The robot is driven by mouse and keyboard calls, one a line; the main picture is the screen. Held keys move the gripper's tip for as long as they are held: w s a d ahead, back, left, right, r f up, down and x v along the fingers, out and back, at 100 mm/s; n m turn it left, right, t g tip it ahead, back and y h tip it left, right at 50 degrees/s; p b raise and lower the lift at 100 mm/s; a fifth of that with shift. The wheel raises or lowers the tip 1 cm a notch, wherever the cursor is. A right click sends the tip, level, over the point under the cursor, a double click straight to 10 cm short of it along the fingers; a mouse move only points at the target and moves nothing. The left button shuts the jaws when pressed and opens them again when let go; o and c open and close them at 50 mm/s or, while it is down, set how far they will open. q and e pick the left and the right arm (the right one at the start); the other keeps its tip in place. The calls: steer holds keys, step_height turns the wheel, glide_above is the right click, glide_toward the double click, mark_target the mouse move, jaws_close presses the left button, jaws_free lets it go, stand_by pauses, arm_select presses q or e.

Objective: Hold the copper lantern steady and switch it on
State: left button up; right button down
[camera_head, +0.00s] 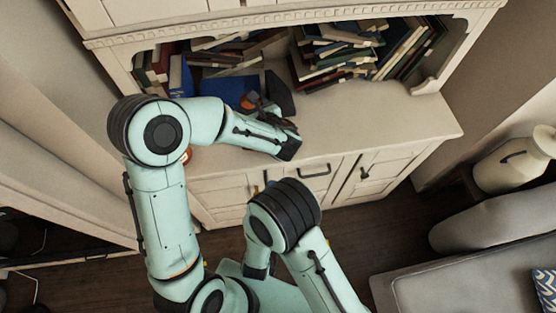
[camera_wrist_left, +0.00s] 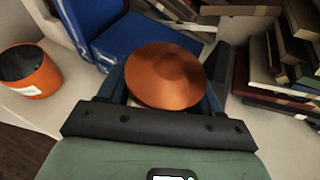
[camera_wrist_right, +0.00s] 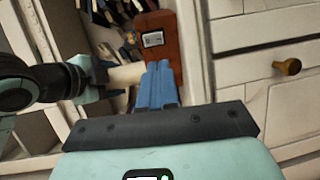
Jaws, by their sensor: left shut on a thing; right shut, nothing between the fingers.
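The copper lantern (camera_wrist_left: 165,75) shows its round orange-copper top in the left wrist view, between the fingers of my left gripper (camera_wrist_left: 165,88), which is shut on it. In the head view a small copper part of the lantern (camera_head: 249,101) shows on the cabinet top, partly hidden by my left arm. My right gripper (camera_wrist_right: 158,68) is shut and empty, its blue fingers together. In the right wrist view they point at a reddish-brown body with a pale label or panel, apparently the lantern's side; I cannot tell whether they touch it. I cannot make out the switch.
Piled books (camera_head: 345,45) fill the shelf behind. The cabinet top (camera_head: 385,112) is clear at the right. A grey sofa and a pale vase (camera_head: 510,170) are further right.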

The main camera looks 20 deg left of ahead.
steer(key=x, duration=1)
steer(key=shift+w, duration=0.1)
steer(key=shift+w+a+f, duration=0.1)
steer(key=shift+w+f, duration=0.05)
steer(key=shift+w, duration=0.15)
arm_select(q)
steer(key=shift+f, duration=0.1)
arm_select(e)
steer(key=f+v, duration=0.1)
steer(key=v, duration=0.6)
steer(key=shift+s+r, duration=0.3)
steer(key=shift+r, duration=0.15)
